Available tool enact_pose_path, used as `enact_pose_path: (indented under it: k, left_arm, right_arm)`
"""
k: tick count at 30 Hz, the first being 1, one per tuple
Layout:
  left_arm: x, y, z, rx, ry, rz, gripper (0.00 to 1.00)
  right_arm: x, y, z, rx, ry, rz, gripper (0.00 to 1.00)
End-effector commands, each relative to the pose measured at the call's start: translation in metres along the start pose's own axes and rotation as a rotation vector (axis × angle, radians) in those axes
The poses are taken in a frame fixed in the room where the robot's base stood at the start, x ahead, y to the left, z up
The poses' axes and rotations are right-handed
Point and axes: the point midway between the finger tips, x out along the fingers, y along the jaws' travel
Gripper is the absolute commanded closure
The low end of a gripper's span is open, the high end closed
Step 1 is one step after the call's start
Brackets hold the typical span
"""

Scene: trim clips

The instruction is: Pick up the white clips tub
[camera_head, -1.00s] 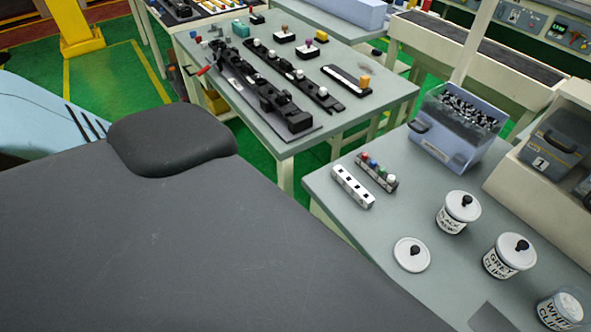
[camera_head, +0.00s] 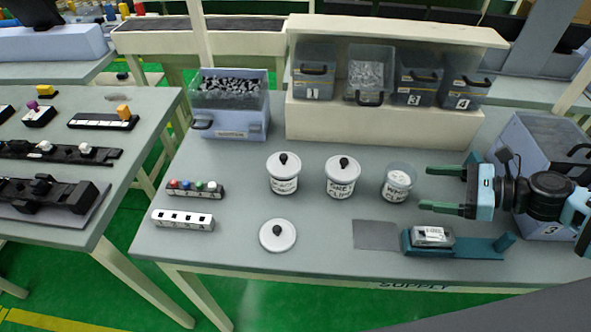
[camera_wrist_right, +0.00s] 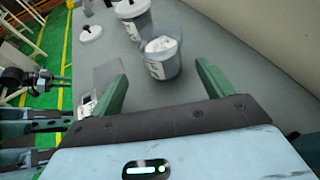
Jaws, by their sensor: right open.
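The white clips tub (camera_head: 398,183) is a small clear-sided tub with a white label, upright on the grey supply table. My right gripper (camera_head: 428,188) comes from the right, its green fingers open, low and pointing at the tub. The fingertips are just right of the tub, apart from it, with nothing between them. In the right wrist view the tub (camera_wrist_right: 161,58) stands just ahead of the open gripper (camera_wrist_right: 162,74), roughly centred between the fingers.
A loose lid (camera_head: 278,235) lies in front. A teal fixture (camera_head: 470,246) holding a small part sits below my right gripper. Bins (camera_head: 365,80) stand behind on a cream shelf.

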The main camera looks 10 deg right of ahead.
Motion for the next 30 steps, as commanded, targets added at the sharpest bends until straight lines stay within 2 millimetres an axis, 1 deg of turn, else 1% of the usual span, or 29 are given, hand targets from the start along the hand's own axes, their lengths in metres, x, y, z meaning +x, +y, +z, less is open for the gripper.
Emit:
enact_pose_path:
  k: [1, 3, 10, 21, 30]
  left_arm:
    - [0.0, -0.001, 0.001, -0.012, -0.003, 0.0, 0.69]
    - [-0.001, -0.002, 0.001, -0.023, -0.005, -0.001, 0.69]
    - [-0.001, -0.003, 0.001, -0.03, -0.007, -0.002, 0.69]
    - [0.002, -0.002, 0.009, -0.031, -0.02, 0.0, 0.69]
    - [0.001, -0.002, 0.009, -0.031, -0.02, -0.001, 0.69]
  right_arm:
    - [-0.001, -0.003, -0.006, 0.028, 0.01, -0.008, 0.2]
    - [-0.002, -0.005, -0.009, 0.055, 0.017, -0.015, 0.2]
    - [-0.001, -0.006, -0.01, 0.071, 0.019, -0.019, 0.2]
    - [0.022, -0.006, -0.011, 0.07, 0.018, -0.017, 0.2]
    - [0.027, -0.006, -0.01, 0.069, 0.017, -0.019, 0.2]
